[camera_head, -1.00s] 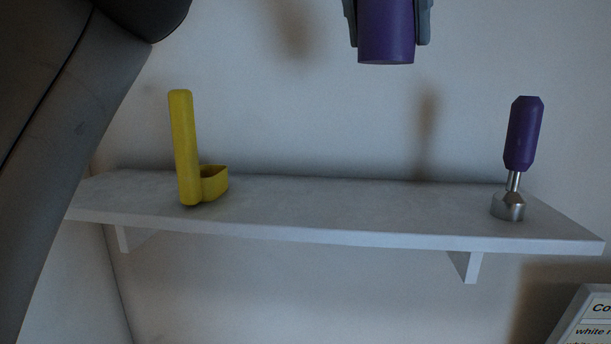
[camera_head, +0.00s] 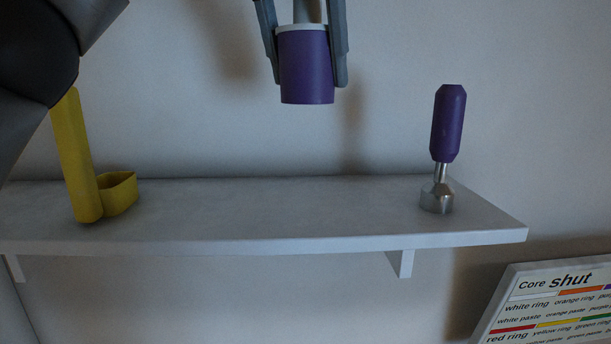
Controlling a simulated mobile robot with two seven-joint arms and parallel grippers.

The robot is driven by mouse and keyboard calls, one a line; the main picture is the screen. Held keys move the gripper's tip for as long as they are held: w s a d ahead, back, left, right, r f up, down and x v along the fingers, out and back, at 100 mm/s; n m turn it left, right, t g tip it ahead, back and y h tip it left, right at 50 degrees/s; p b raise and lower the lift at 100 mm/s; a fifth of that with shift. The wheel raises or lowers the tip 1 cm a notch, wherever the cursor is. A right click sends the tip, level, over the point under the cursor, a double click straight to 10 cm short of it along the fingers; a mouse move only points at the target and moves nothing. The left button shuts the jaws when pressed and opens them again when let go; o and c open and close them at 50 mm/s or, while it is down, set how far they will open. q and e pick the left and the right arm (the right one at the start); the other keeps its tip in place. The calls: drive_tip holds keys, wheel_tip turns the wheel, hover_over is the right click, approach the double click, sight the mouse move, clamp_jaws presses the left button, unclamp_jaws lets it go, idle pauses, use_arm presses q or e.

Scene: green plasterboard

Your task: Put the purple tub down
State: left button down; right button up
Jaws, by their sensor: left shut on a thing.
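The purple tub (camera_head: 305,70) is a short cylinder with a pale rim at its top. My left gripper (camera_head: 306,72) comes in from the top of the view and is shut on it, one finger on each side. The tub hangs upright in the air, its bottom clear above the grey shelf (camera_head: 270,215). My right gripper is not in view.
A yellow tool with a small cup (camera_head: 118,194) stands at the shelf's left, partly behind my arm. A purple-handled metal tool (camera_head: 447,125) stands near the right end. The shelf's middle is bare. A printed board (camera_head: 550,305) is at lower right.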

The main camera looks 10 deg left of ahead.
use_arm(q)
wheel_tip(320, 180, down, 11)
drive_tip(key=shift+r, duration=0.15)
drive_tip(key=shift+f, duration=1.65)
drive_tip(key=shift+f, duration=0.15)
unclamp_jaws()
drive_tip(key=v, duration=1.2)
